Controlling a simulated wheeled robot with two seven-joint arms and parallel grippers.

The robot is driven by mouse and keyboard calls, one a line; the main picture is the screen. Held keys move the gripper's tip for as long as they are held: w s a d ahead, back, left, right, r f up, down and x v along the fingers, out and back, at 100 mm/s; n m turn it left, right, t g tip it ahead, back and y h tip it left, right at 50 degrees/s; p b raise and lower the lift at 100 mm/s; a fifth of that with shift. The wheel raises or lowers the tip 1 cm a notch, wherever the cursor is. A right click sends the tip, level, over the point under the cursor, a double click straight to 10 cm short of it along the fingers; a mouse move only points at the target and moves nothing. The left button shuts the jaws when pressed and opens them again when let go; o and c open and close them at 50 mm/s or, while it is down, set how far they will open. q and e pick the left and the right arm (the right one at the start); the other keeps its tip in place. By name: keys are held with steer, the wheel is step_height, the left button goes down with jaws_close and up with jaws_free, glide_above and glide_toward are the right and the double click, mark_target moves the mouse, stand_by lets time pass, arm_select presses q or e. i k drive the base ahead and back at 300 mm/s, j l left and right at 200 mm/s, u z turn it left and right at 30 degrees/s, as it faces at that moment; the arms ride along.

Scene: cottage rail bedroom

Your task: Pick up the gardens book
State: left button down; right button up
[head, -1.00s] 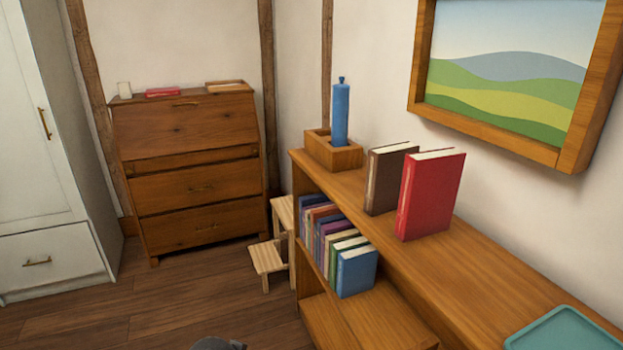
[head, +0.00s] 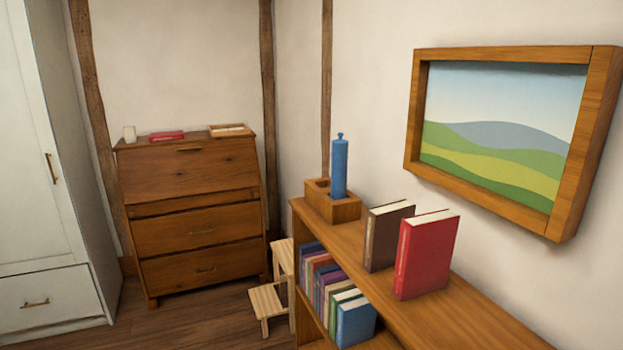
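No title is legible, so I cannot tell which book is the gardens book. A red book (head: 427,256) and a dark brown book (head: 386,238) stand upright on top of the wooden bookcase (head: 355,237), the red one nearer. On the shelf below is a row of upright books (head: 318,277) in several colours, with a blue book (head: 356,323) at the near end. Another red book (head: 166,135) lies flat on the wooden bureau (head: 190,180) across the room. Neither of my grippers is in view.
A wooden box (head: 333,205) holding a blue cylinder (head: 339,165) stands at the bookcase's far end. A small wooden step stool (head: 268,302) stands beside the bookcase. A white wardrobe (head: 35,170) is at left. A framed landscape picture (head: 500,135) hangs above the bookcase.

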mark_target(426, 241)
steer(key=k+j+z, duration=0.15)
steer(key=z, duration=0.2)
steer(key=k+z, duration=0.4)
steer(key=i+j, duration=0.05)
steer(key=i, duration=0.05)
